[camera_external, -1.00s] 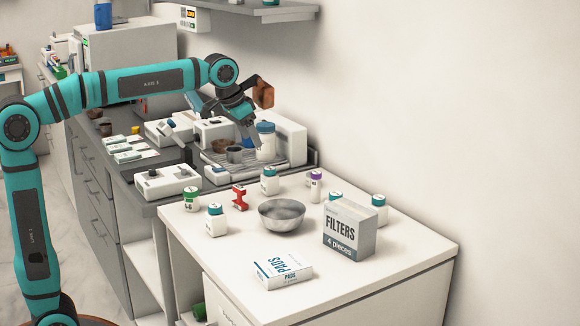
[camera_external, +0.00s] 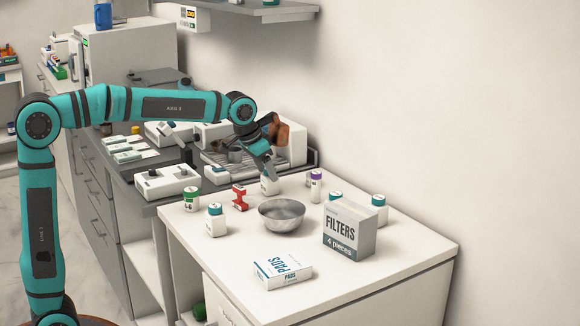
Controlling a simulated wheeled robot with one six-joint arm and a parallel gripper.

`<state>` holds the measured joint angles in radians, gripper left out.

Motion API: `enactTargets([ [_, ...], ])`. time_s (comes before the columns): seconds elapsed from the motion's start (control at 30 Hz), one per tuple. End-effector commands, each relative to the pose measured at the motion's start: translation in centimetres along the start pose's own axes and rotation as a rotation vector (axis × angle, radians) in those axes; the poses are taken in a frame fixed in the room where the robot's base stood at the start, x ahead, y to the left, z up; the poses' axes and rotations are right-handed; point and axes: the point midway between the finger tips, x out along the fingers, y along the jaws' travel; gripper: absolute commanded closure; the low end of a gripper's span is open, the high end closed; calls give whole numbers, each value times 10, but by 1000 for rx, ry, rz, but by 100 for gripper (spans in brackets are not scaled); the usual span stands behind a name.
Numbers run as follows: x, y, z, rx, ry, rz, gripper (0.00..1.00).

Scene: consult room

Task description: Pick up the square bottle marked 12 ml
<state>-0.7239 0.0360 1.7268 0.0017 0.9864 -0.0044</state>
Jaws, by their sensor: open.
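Several small white bottles stand on the white counter; their markings are too small to read, so I cannot tell which is marked 12 ml. One white bottle (camera_external: 268,188) is directly under my gripper (camera_external: 271,172), its cap hidden by the fingers. My gripper is open and points down at this bottle; I cannot tell whether it touches it. Another white bottle (camera_external: 215,221) with a teal cap stands at front left. A teal-capped bottle (camera_external: 379,209) stands right of the filters box. Another teal-capped bottle (camera_external: 335,196) is mostly hidden behind that box.
A metal bowl (camera_external: 282,216) stands just in front of the bottle under my gripper. A red object (camera_external: 240,197), a green bottle (camera_external: 191,200) and a purple-capped bottle (camera_external: 316,186) are nearby.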

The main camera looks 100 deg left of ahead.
Motion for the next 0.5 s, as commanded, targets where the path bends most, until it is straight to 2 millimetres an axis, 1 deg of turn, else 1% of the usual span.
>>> enactTargets([
  [0.17, 11, 2, -1, 0, 0, 0, 35],
  [0.4, 43, 5, -3, 0, -2, 0, 35],
  [0.5, 51, 5, -3, 0, 0, 0, 35],
])
